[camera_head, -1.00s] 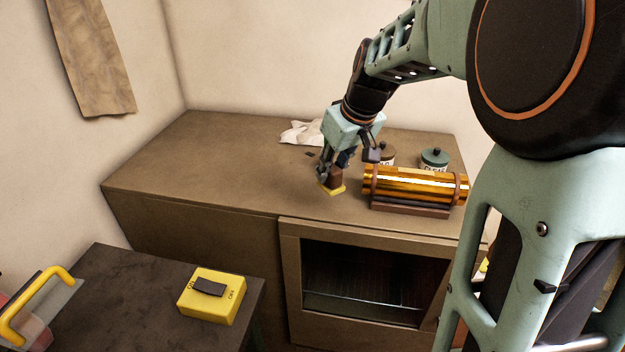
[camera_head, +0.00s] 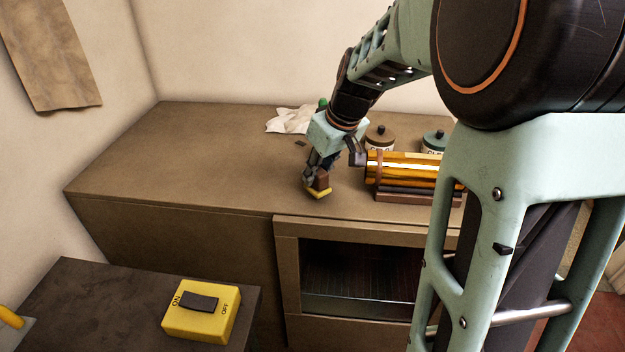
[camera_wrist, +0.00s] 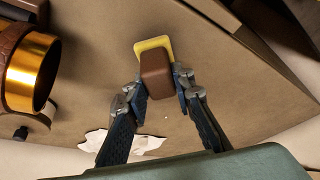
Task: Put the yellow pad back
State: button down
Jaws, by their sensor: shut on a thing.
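The yellow pad (camera_head: 319,193) is a thin yellow slab under a brown block-shaped handle (camera_head: 321,181). My gripper (camera_head: 318,176) is shut on the brown handle, with the yellow side facing down, close above the brown bench top. In the wrist view the two fingers (camera_wrist: 160,92) flank the brown handle (camera_wrist: 157,76), and the yellow pad (camera_wrist: 154,46) shows beyond it. Whether the pad touches the bench I cannot tell. A shiny brass tube (camera_head: 415,170) lies on a brown cradle (camera_head: 418,196) just right of my gripper; it also shows in the wrist view (camera_wrist: 32,70).
A crumpled white cloth (camera_head: 289,120) lies at the back. The bench top (camera_head: 180,165) is clear on the left. A yellow ON/OFF switch box (camera_head: 201,312) sits on a dark table (camera_head: 95,310) in front.

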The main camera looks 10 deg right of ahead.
jog(key=shift+s+f, duration=0.15)
jog(key=shift+f, duration=0.6)
jog(key=shift+s+r, duration=0.1)
jog(key=shift+r, duration=0.05)
jog(key=shift+f+b, duration=0.25)
jog(key=shift+b, duration=0.1)
jog(key=c, duration=1.7)
grip_release()
jog(key=shift+o, duration=0.2)
jog(key=shift+r, duration=0.15)
